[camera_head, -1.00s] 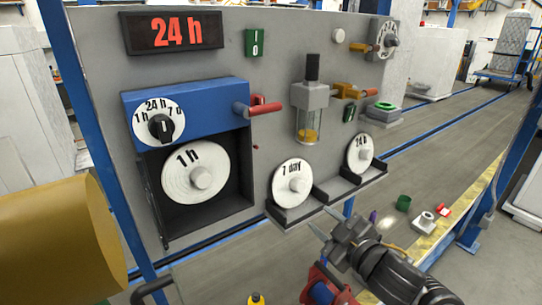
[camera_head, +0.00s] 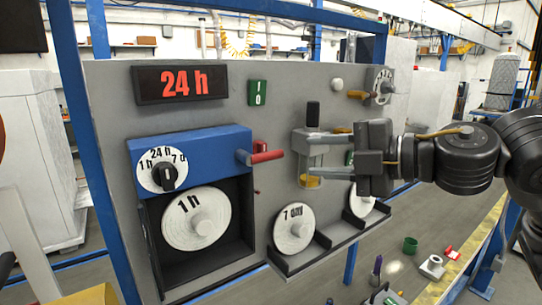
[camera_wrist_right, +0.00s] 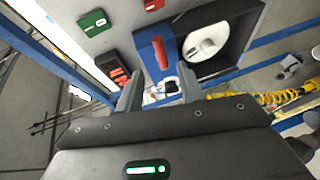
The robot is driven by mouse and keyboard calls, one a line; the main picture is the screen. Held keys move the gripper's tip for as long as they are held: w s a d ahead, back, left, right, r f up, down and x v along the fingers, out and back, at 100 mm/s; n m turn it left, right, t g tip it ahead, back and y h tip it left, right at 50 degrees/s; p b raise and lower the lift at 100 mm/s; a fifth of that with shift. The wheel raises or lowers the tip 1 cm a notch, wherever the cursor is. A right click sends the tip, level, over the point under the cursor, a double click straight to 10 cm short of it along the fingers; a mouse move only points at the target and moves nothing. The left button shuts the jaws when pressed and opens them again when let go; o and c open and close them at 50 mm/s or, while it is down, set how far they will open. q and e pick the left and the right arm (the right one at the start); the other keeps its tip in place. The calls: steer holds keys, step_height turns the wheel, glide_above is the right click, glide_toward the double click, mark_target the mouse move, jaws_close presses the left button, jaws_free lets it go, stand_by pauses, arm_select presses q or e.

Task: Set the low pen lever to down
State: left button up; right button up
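A lever with a red grip (camera_head: 267,157) sticks out to the right from the right side of the blue recorder box (camera_head: 190,148), about level. A second, shorter red piece (camera_head: 261,145) shows just above and behind it; I cannot tell which is the low pen lever. In the wrist view one red grip (camera_wrist_right: 160,52) stands beyond and between my fingertips, clear of them. My right gripper (camera_head: 308,155) is open, its fingers pointing left, to the right of the red grip and in front of the glass cup, partly hiding it. My left gripper is not in view.
The grey panel (camera_head: 225,110) carries a 24 h display (camera_head: 180,82), a green switch (camera_head: 258,93) and a black dial knob (camera_head: 167,177). A white 1 h disc (camera_head: 196,219) sits in the recorder; a 7 day disc (camera_head: 294,228) stands on the ledge below. A glass cup (camera_head: 312,172) hangs close behind my fingers.

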mark_target(275, 156)
steer(key=b+x, duration=0.1)
steer(key=x, duration=0.9)
steer(key=shift+w+a+f, duration=0.1)
steer(key=shift+w+a, duration=0.15)
steer(key=shift+a, duration=0.1)
jaws_close()
